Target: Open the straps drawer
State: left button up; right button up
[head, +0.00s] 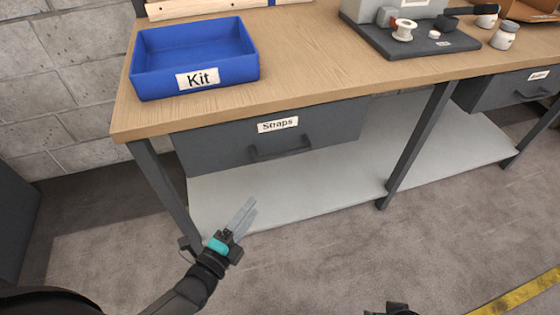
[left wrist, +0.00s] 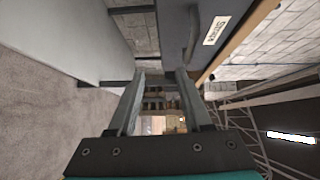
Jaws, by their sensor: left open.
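The straps drawer (head: 218,148) is a dark grey box under the left end of the wooden bench, with a white "Straps" label (head: 278,125). Its front looks shut, about level with the bench edge. A dark bar handle (head: 281,150) runs across the lower front. My left gripper (head: 248,206) is open and empty, below and in front of the drawer, apart from the handle. In the left wrist view the open fingers (left wrist: 161,76) show with nothing between them; the drawer front (left wrist: 177,18) and handle (left wrist: 193,38) are at the top. My right gripper's fingers do not show.
A blue "Kit" tray (head: 135,88) stands on the bench top (head: 300,55) above the drawer. A grey lower shelf (head: 300,198) and dark bench legs (head: 165,190) lie below. Another labelled drawer (head: 500,92) is at right. The floor in front is clear.

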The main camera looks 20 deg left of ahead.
pick_arm(q)
notch_tip(320, 180, up, 4)
jog(key=m+t, duration=0.2)
jog(key=b, duration=0.4)
send_near(281, 154)
jog(key=a+x, duration=0.1)
jog(key=x, duration=0.2)
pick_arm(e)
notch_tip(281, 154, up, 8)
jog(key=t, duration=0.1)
pick_arm(q)
jog(key=shift+h, duration=0.3)
jog(key=shift+d+f+b+x, duration=0.15)
jog(key=shift+b+x, duration=0.2)
jog(key=shift+x, duration=0.95)
jog(key=shift+d+f+b+x, duration=0.15)
jog(key=shift+b+x, duration=0.25)
jog(key=shift+x, duration=0.85)
jog(key=shift+f+b+x, duration=0.15)
jog(key=shift+b+x, duration=0.2)
jog(key=shift+x, duration=0.95)
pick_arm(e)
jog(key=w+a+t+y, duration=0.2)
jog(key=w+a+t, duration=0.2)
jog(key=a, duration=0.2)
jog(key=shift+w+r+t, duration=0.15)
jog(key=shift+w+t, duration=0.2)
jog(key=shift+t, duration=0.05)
pick_arm(q)
jog(key=shift+c, duration=0.3)
